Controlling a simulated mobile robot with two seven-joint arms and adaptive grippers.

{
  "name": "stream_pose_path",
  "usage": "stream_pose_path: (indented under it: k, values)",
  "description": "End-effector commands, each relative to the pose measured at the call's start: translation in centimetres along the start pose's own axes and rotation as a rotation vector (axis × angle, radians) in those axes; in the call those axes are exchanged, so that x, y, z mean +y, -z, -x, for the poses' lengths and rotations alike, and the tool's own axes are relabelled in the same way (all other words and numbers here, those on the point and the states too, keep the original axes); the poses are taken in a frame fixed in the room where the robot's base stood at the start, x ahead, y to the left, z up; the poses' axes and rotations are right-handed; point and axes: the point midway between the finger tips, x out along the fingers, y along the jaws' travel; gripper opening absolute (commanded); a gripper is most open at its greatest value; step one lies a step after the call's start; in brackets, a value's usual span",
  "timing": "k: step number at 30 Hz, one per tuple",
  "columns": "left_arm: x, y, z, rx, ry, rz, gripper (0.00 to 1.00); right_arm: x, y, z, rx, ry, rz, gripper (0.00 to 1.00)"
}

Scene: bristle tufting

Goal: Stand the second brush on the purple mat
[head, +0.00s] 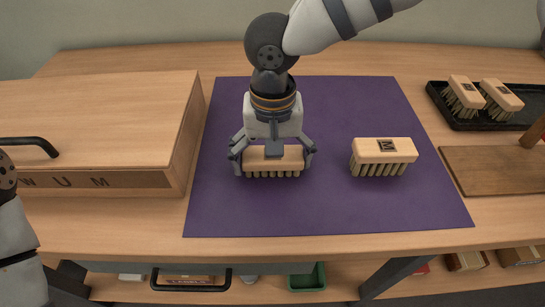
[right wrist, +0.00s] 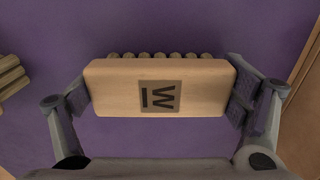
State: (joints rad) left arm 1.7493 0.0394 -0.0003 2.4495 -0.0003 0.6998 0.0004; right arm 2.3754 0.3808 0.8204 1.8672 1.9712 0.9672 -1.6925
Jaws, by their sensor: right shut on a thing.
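A wooden brush with pale bristle tufts (head: 258,166) is between the fingers of my right gripper (head: 272,160), over the left part of the purple mat (head: 330,210). Its bristles point down, at or just above the mat; I cannot tell whether they touch. In the right wrist view the held brush (right wrist: 110,80) shows a dark letter mark on top, with the fingers of my right gripper (right wrist: 160,95) shut on its two ends. Another brush marked M (head: 384,152) stands bristles down on the mat to the right, apart from the gripper. My left gripper is out of view.
A wooden box (head: 95,120) with a black handle stands left of the mat. A black tray (head: 467,123) with two more brushes (head: 463,92) is at the right, behind a brown board (head: 490,170). The mat's front strip is clear. A shelf below holds a green bin (head: 307,280).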

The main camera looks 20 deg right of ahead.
Motion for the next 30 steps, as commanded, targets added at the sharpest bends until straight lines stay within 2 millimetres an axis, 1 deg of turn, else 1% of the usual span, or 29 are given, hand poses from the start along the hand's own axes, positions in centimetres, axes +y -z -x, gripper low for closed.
stream_pose_path:
  k: [2,3,13,16,17,24,27,30]
  values:
    - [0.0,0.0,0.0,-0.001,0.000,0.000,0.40,0.0,0.0,-0.3,-0.002,0.000,-0.001,0.65]
    - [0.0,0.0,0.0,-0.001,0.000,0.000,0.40,0.0,0.0,-0.2,-0.001,0.000,0.000,1.00]
    - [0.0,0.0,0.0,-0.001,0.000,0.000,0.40,0.0,0.0,-0.2,-0.001,0.000,0.000,1.00]
    - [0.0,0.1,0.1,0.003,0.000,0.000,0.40,0.0,0.1,0.7,0.002,0.001,0.000,1.00]
    - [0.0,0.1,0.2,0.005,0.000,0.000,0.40,0.0,0.1,1.2,0.004,0.001,0.000,1.00]
    - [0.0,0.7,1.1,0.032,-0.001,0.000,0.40,0.0,0.1,7.9,0.006,0.004,-0.002,1.00]
    - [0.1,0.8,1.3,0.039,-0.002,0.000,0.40,0.0,0.1,10.1,0.004,0.002,0.000,1.00]
    - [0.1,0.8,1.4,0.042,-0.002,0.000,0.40,0.0,0.1,11.5,0.000,0.001,-0.001,1.00]
